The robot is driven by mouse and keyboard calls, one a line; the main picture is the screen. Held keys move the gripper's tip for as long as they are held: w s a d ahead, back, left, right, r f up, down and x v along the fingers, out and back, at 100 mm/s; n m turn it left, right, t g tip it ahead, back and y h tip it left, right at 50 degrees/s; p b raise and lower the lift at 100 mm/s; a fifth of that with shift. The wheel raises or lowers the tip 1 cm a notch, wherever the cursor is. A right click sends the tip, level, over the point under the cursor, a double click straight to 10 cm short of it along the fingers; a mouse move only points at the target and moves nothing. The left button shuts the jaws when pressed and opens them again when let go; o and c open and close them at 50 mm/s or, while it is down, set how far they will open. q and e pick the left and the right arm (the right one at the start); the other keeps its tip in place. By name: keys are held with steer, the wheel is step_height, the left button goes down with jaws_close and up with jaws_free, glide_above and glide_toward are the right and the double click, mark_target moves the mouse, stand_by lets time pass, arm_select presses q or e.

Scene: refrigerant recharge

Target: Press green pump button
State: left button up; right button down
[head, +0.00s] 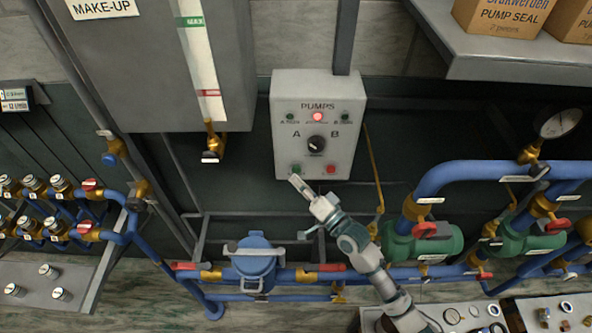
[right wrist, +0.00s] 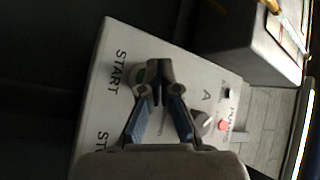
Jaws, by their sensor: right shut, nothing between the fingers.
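The grey PUMPS control box (head: 346,122) hangs on the wall in the middle of the head view. A green button (head: 296,169) sits at its lower left and a red button (head: 331,169) at its lower right. My right gripper (head: 296,181) is shut and empty, its tips just below the green button in the head view. In the right wrist view the shut fingertips (right wrist: 158,72) lie over the panel beside the START label, partly covering a greenish round button (right wrist: 137,76). I cannot tell whether they touch it. My left gripper is not in view.
A black selector knob (head: 316,144) between A and B and a lit red lamp (head: 317,117) are on the box. Blue pipes (head: 445,180) with green pumps (head: 430,243) stand right and below. A grey shelf (head: 500,60) with boxes juts out upper right.

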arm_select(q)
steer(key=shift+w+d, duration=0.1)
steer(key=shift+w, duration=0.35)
arm_select(e)
steer(key=shift+d, duration=0.15)
steer(key=shift+w, duration=0.15)
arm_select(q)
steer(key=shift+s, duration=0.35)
arm_select(e)
steer(key=shift+w, duration=0.25)
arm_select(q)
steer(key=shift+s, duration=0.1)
arm_select(e)
steer(key=shift+r, duration=0.1)
